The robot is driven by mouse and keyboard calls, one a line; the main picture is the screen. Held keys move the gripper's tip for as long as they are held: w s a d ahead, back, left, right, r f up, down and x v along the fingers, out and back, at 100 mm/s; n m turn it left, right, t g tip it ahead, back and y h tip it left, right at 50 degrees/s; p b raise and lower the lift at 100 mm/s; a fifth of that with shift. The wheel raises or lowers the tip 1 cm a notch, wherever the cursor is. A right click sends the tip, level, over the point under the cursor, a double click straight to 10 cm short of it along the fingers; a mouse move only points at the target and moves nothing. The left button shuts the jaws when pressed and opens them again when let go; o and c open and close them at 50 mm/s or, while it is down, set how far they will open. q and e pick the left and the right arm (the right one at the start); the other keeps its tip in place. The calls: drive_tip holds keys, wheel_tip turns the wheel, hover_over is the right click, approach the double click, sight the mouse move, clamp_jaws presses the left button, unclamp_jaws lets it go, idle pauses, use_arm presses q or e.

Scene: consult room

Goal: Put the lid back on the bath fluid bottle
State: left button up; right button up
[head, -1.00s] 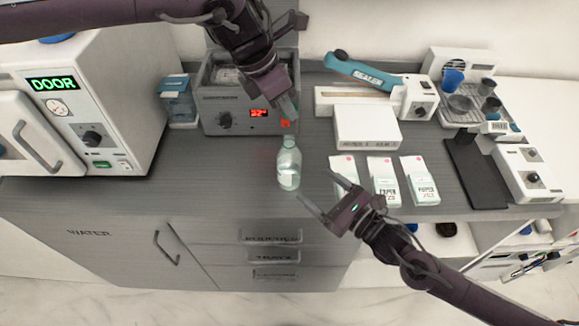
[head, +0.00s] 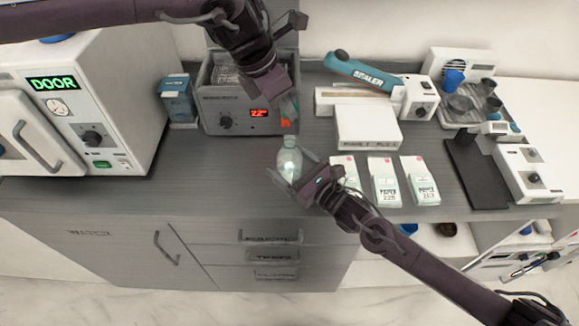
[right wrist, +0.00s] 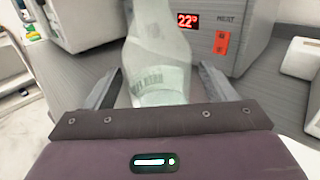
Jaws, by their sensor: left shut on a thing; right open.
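The bath fluid bottle (head: 289,158), pale green and translucent, stands upright on the grey counter in front of the water bath. It also shows in the right wrist view (right wrist: 158,65), with its top cut off. My right gripper (head: 305,169) is open, with one finger on each side of the bottle's lower body; I cannot tell whether they touch it. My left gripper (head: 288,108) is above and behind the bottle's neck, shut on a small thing. That thing is mostly hidden by the fingers, so I cannot make out whether it is the lid.
The water bath (head: 222,122) with a red display stands close behind the bottle. White packets (head: 384,182) lie to the right, near my right gripper. A sealer (head: 365,72) and a white box (head: 367,128) are behind them. The counter left of the bottle is clear.

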drive_tip(key=shift+x, duration=1.05)
drive_tip(key=c, duration=1.5)
use_arm(q)
hover_over(285, 139)
drive_tip(key=shift+f, duration=2.45)
drive_tip(key=shift+s, duration=0.1)
drive_tip(key=shift+f, duration=0.9)
drive_tip(key=shift+f, duration=0.55)
